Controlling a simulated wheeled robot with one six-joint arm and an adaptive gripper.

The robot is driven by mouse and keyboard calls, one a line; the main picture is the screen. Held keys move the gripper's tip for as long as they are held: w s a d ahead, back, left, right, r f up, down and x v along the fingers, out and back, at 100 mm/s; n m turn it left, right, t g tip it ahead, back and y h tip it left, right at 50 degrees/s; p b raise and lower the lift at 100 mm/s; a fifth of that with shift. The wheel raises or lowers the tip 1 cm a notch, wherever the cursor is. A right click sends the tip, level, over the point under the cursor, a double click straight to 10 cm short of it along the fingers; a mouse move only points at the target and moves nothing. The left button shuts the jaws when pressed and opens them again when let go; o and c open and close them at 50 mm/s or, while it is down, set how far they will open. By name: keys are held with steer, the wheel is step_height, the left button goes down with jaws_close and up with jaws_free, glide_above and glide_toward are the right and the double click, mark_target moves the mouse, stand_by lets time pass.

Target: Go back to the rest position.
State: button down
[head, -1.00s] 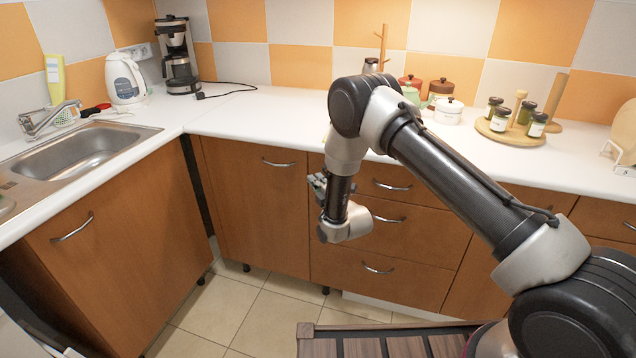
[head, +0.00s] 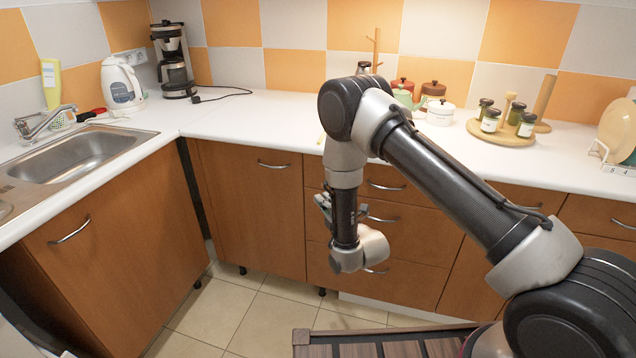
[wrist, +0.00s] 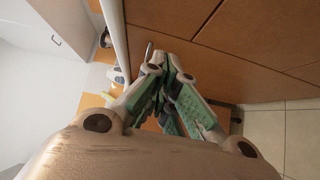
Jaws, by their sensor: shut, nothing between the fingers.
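My gripper (head: 325,206) hangs in front of the drawers, below the counter's front edge, on the far side of my wrist. Only a small green and grey part of it shows in the head view. In the wrist view my gripper (wrist: 169,68) shows its green and grey fingers drawn together, with nothing between them. My arm reaches in from the lower right, bends at a raised elbow and drops down to the wrist.
The white counter (head: 245,121) runs behind my arm, with a sink (head: 75,155) at left. A kettle (head: 121,84), coffee maker (head: 173,62), spice-jar board (head: 500,133) and plate rack (head: 605,158) stand on it. Drawers (head: 415,235) are close behind the gripper. Tiled floor (head: 262,312) is open below.

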steer(key=s+d+f+m+g+h, duration=0.2)
steer(key=s+f+m+g, duration=0.15)
steer(key=f, duration=0.35)
steer(key=s+d+f+m+g+h, duration=0.2)
steer(key=s+f+m+g, duration=0.15)
steer(key=f, duration=0.45)
steer(key=s+d+r+m+g+h, duration=0.2)
steer(key=s+d+r+m+g, duration=0.1)
steer(key=s+d+g, duration=0.15)
steer(key=s+d+r+m, duration=0.4)
steer(key=s+d+r, duration=0.4)
steer(key=r, duration=0.7)
steer(key=s+d+r+m+h, duration=0.1)
steer(key=s+d+r+m, duration=0.3)
steer(key=s+d+r, duration=0.4)
steer(key=s+d+r+m+h, duration=0.1)
steer(key=s+d+r+m, duration=0.4)
steer(key=r, duration=1.7)
steer(key=s+d, duration=0.3)
steer(key=s, duration=0.2)
steer(key=shift+s+r, duration=0.25)
steer(key=shift+s, duration=0.1)
